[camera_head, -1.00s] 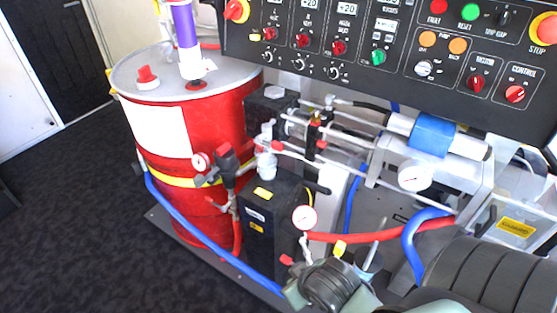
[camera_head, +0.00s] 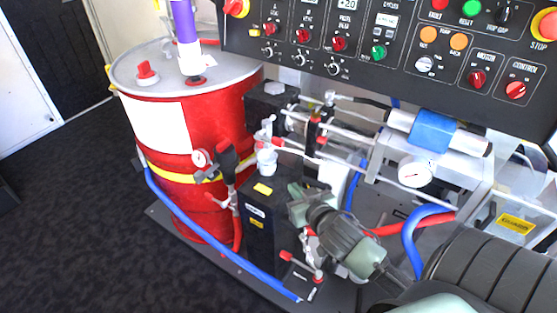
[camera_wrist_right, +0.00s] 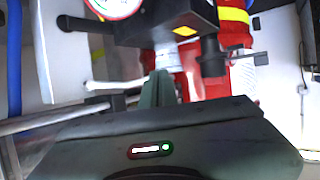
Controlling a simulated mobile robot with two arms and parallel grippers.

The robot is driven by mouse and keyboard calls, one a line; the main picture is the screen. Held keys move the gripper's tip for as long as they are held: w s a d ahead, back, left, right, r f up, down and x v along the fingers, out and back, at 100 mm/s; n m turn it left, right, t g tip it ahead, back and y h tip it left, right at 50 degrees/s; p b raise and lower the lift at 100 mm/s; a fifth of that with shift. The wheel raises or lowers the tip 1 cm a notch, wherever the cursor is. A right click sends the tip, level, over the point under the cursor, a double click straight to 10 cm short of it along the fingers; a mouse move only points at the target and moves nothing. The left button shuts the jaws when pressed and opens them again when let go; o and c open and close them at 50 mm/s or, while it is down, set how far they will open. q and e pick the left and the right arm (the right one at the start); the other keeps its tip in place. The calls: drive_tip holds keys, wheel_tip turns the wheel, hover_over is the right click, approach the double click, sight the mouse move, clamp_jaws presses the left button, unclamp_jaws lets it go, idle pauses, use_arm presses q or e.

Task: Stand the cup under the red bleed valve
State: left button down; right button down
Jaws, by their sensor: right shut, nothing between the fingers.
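My right gripper (camera_head: 298,204) is beside the upper right of the black pump box (camera_head: 257,212) in the head view. Its green fingers show in the right wrist view (camera_wrist_right: 160,86), shut with nothing between them. A red-handled lever (camera_head: 287,256) and a red fitting (camera_head: 318,276) sit low in front of the box, below my gripper. I cannot tell for sure which red part is the bleed valve. No cup can be made out with certainty; my right arm covers part of the area behind the lever. My left gripper is not in view.
A red drum (camera_head: 193,140) stands to the left, with a blue hose (camera_head: 190,225) along its base. A black control panel (camera_head: 400,50) overhangs the back. The dark floor (camera_head: 70,200) at left is clear.

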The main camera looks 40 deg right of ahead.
drive_tip(key=w, duration=0.1)
approach(275, 161)
drive_tip(key=w+d, duration=0.1)
drive_tip(key=w, duration=0.5)
drive_tip(key=shift+w+d+f+p, duration=0.15)
drive_tip(key=shift+d+f+p, duration=0.15)
drive_tip(key=shift+p, duration=0.1)
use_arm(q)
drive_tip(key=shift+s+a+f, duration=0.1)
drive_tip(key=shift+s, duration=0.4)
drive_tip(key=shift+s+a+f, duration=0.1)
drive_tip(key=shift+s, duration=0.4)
use_arm(e)
drive_tip(key=shift+f, duration=0.55)
drive_tip(key=shift+a+f, duration=0.1)
drive_tip(key=shift+f, duration=0.05)
drive_tip(key=shift+s+a+p, duration=0.15)
drive_tip(key=shift+s+p, duration=0.15)
drive_tip(key=shift+s, duration=0.7)
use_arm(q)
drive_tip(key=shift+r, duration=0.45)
use_arm(e)
drive_tip(key=shift+w+f, duration=0.1)
